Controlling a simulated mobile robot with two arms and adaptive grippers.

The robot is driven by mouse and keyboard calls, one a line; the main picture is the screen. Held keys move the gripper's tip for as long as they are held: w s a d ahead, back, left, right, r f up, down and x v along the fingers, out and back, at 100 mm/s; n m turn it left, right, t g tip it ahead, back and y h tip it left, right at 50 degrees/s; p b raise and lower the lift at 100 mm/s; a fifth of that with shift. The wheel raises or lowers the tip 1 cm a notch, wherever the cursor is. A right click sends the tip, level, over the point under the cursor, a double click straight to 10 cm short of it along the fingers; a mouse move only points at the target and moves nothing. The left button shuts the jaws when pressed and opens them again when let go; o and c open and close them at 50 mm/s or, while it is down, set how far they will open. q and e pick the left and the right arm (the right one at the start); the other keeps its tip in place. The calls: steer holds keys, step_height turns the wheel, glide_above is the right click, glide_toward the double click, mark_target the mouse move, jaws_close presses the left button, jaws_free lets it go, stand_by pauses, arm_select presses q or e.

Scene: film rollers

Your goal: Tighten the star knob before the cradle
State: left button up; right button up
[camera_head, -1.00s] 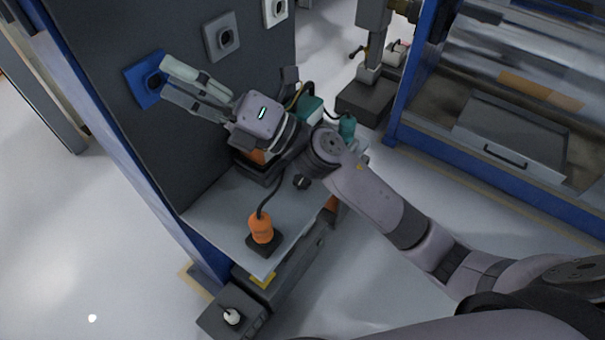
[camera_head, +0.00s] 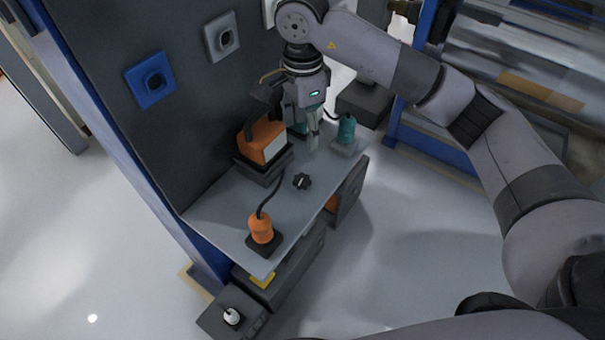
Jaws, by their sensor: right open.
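The black star knob (camera_head: 302,182) sits on the grey shelf (camera_head: 218,208), in front of a dark cradle (camera_head: 262,168). An orange boxy device (camera_head: 262,140) with a pale side panel rests in the cradle. My right gripper (camera_head: 309,140) points down above the back right part of the shelf, beyond the knob and apart from it. Its fingers look open and empty, beside a teal plug-like piece. It partly hides another teal thing behind it. My left gripper is not in view.
An orange plug-like piece (camera_head: 261,228) with a black cable stands on the front of the shelf. The teal piece (camera_head: 346,130) stands at its back right. A blue socket plate (camera_head: 150,80) and a grey one (camera_head: 222,37) are on the dark panel.

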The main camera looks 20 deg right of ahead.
mark_target(302, 179)
step_height(302, 179, down, 16)
steer(key=shift+f+p, duration=0.15)
steer(key=shift+p, duration=0.75)
steer(key=shift+c, duration=0.4)
steer(key=c, duration=1.1)
